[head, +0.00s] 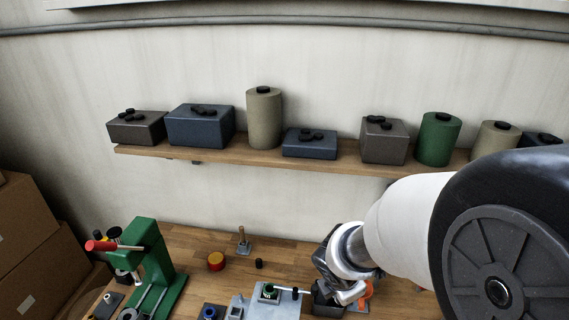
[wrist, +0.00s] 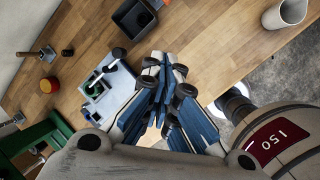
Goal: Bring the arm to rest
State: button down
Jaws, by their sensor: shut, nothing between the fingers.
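My arm (head: 403,213) reaches in from the right in the head view, over the wooden workbench (head: 285,262). In the wrist view my gripper (wrist: 166,64) is shut, with its blue-and-grey fingers together and nothing between them. It is above the bench, beside a light grey fixture plate (wrist: 108,90) with a green-ringed part on it. In the head view the fingertips are hidden behind my wrist.
A green press (head: 150,258) with a red handle stands at the left. A dark open bin (wrist: 134,18) and a white cup (wrist: 284,13) are near the bench's edge. A wall shelf (head: 260,157) holds boxes and cylinders. Cardboard boxes (head: 28,225) stand at far left.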

jog(key=s+f+m+y+b, duration=0.1)
jog(key=s+f+m+b, duration=0.2)
jog(key=s+m+b, duration=0.6)
jog(key=s+f+m+y+b, duration=0.1)
jog(key=s+f+m+b, duration=0.2)
jog(key=s+m+b, duration=0.6)
jog(key=m+b, duration=0.1)
jog(key=m, duration=0.3)
jog(key=shift+s+d+f+m+t, duration=0.2)
jog(key=shift+d+m+t, duration=0.1)
jog(key=shift+t, duration=0.1)
